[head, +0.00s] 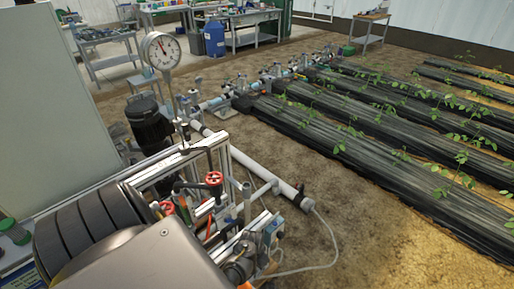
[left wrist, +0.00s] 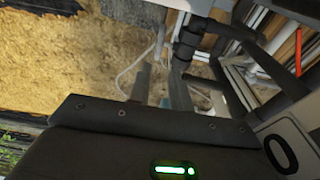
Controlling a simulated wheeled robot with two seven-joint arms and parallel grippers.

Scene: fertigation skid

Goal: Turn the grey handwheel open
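I cannot clearly make out a grey handwheel in either view. Two red handwheels show on the pipe skid (head: 228,160) in the head view: one on top of a valve (head: 214,179) and one lower to its left (head: 167,208). My left gripper (left wrist: 161,85) shows in the left wrist view. Its two grey fingers stand apart, and I see nothing held between them. A dark pipe fitting (left wrist: 187,43) lies just beyond the right finger; whether they touch I cannot tell. My left gripper's fingers are not visible in the head view. My right gripper is not in view.
A pressure gauge (head: 161,50) stands above the skid beside a black motor (head: 149,124). A white pipe (head: 252,165) runs along the skid's far side, with a pale hose (head: 331,238) looping over bare soil. Covered plant beds (head: 350,135) lie to the right.

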